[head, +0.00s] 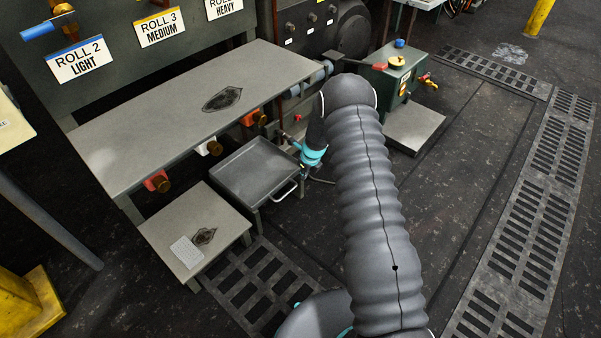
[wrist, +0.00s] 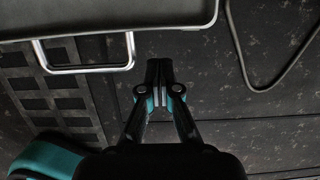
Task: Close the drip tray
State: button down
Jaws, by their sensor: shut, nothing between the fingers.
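The drip tray (head: 252,172) is a shallow grey metal tray that sticks out from under the long bench, so it stands open. Its bright bar handle (head: 285,191) is on the front edge. In the wrist view the tray edge (wrist: 120,24) runs across the top, with the handle (wrist: 84,69) below it at the left. My gripper (wrist: 159,68) is shut and empty, to the right of the handle and apart from it in the picture. In the head view its teal part shows at the tray's right side, and my arm hides some of the area.
A low grey platform (head: 190,236) with a white card (head: 186,252) stands left of the tray. The long bench (head: 150,125) lies above and behind it. A green box (head: 391,80) stands at the back right. Dark open floor (head: 450,180) lies to the right.

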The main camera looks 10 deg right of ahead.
jog(key=s+v, duration=0.1)
jog(key=v, duration=0.9)
jog(key=shift+d, duration=0.4)
jog(key=s+r+n+g, duration=0.2)
jog(key=s+n+g, duration=0.1)
jog(key=s+n, duration=0.85)
jog(key=s+r+n+t+h, duration=0.1)
jog(key=s+r+n+t, duration=0.2)
jog(key=s+r+n, duration=0.5)
jog(key=s+r+n+t, duration=0.3)
jog(key=s+r+n, duration=0.5)
jog(key=s+r, duration=1.2)
notch_tip(320, 180, up, 8)
jog(key=shift+s+f+n+h, duration=0.25)
jog(key=shift+s+n+h, duration=0.1)
jog(key=shift+s+h, duration=0.05)
